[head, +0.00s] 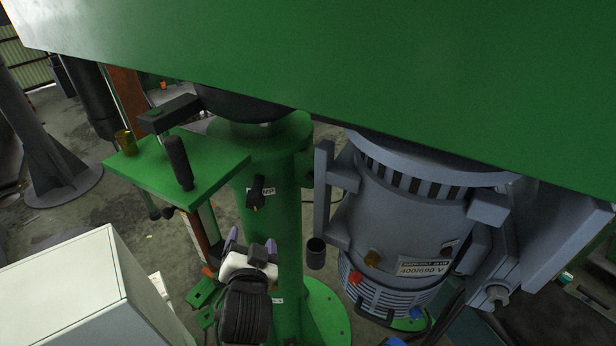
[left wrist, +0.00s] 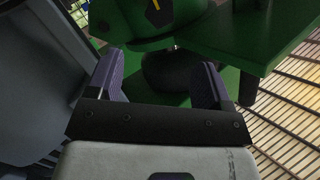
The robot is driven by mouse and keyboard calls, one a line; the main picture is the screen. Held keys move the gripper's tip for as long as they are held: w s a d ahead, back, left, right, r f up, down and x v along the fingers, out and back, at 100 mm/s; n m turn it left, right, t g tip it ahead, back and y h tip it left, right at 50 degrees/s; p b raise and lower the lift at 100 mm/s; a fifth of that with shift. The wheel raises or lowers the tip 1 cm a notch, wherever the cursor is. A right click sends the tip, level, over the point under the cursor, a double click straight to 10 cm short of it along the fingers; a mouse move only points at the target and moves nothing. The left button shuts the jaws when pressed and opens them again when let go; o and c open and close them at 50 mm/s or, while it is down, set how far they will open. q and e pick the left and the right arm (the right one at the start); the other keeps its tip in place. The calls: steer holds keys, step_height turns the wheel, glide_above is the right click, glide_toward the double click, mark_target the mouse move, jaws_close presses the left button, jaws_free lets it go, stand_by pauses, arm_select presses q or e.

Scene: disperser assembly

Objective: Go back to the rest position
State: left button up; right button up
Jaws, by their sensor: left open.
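My left gripper (head: 252,239) is in the lower middle of the head view, in front of the green column (head: 284,190). Its two purple fingers are apart. In the left wrist view the gripper (left wrist: 158,65) is open, with nothing between the fingers. Beyond them a dark rounded part (left wrist: 172,76) and green machine parts show; I cannot tell how far away they are. My right gripper is not in view.
A large green cover (head: 400,75) spans the top. A grey motor (head: 400,220) hangs to the right of the column. A green plate (head: 165,172) with a dark handle (head: 179,162) juts out left. A pale cabinet (head: 75,290) stands lower left.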

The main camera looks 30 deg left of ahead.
arm_select(q)
steer(key=s+d+f+g+h, duration=0.3)
steer(key=s+d+f+h, duration=0.1)
steer(key=d+f+h, duration=0.4)
steer(key=s+f+m+g, duration=0.1)
steer(key=s+f+g, duration=0.2)
steer(key=s+f, duration=0.5)
steer(key=s+f+m+g+h, duration=0.1)
steer(key=s+f+g, duration=0.3)
steer(key=s+f, duration=0.5)
steer(key=s, duration=0.5)
steer(key=shift+a+f+p, duration=0.15)
steer(key=shift+a+p, duration=0.1)
steer(key=shift+p, duration=0.05)
